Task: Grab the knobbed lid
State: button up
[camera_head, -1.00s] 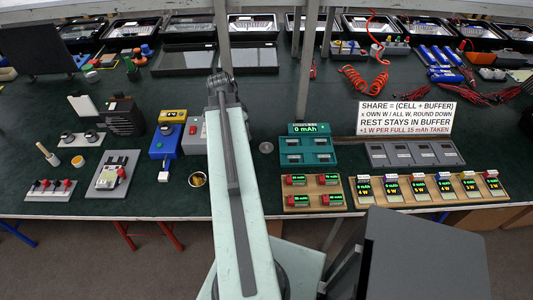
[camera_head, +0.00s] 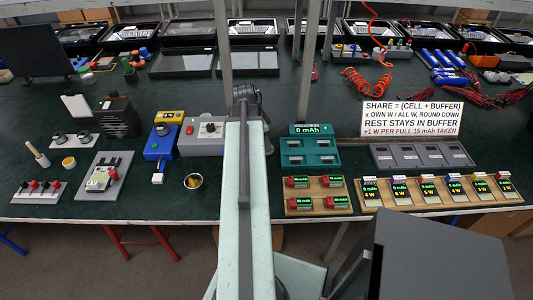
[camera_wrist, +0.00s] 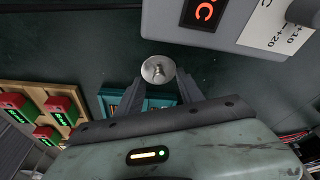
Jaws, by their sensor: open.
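The knobbed lid (camera_wrist: 158,70) is a small round metal disc with a raised knob in the middle. It lies on the dark green bench top in the wrist view. My gripper (camera_wrist: 160,82) is open, with its two dark fingers on either side of the line to the lid. The lid shows just at and beyond the fingertips, and nothing is held. I cannot tell the exact height of the fingers above the bench. In the head view my arm hides the lid and the fingers.
A teal tray (camera_head: 308,152) and a wooden board with red-green modules (camera_head: 318,210) are to the right.

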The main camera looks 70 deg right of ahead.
jog(key=shift+x, duration=0.9)
jog(key=shift+r, duration=0.15)
grip_shut()
notch_tip(320, 180, up, 10)
jog(key=p, duration=1)
jog(key=shift+r, duration=0.15)
